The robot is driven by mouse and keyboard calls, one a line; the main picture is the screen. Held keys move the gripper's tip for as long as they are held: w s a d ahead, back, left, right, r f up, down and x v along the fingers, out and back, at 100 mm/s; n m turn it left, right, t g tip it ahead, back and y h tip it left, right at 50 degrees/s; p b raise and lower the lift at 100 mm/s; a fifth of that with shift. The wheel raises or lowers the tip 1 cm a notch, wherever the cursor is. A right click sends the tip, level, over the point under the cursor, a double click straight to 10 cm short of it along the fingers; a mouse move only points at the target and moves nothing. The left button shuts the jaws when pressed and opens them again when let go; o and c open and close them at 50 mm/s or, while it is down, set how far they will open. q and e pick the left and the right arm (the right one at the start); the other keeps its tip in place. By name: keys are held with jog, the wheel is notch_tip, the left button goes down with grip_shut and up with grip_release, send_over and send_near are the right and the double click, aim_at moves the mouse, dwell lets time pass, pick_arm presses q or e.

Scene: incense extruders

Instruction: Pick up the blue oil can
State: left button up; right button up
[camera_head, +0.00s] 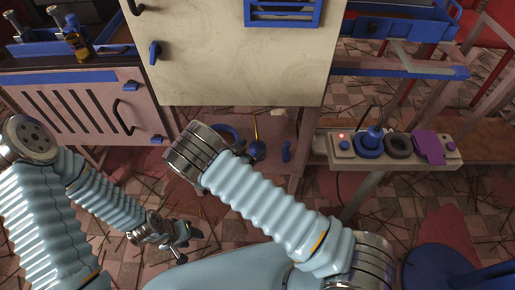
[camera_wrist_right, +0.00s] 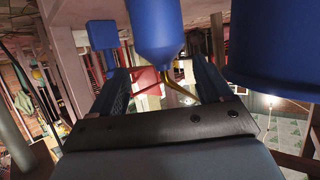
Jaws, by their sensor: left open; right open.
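The blue oil can (camera_head: 257,150), with a thin yellow spout, stands on a low shelf below the cream panel in the head view. In the right wrist view the blue oil can (camera_wrist_right: 155,32) shows close up, upside down in the picture, its narrowing end and yellow spout between the fingers. My right gripper (camera_wrist_right: 160,85) is open, its two dark fingers on either side of the spout area; I cannot tell if they touch the can. My left gripper (camera_head: 184,246) is open and empty over the floor, away from the can.
Other blue items, including a large blue cylinder (camera_wrist_right: 275,45) and a small blue block (camera_wrist_right: 102,34), sit close beside the can. The cream panel (camera_head: 235,55) overhangs the shelf. A console (camera_head: 342,160) with blue and purple parts stands at right. A vented cabinet (camera_head: 75,110) stands at left.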

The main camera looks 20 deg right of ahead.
aim_at(258, 143)
jog(key=x, duration=0.5)
jog(key=shift+w, duration=0.2)
jog(key=c, duration=1)
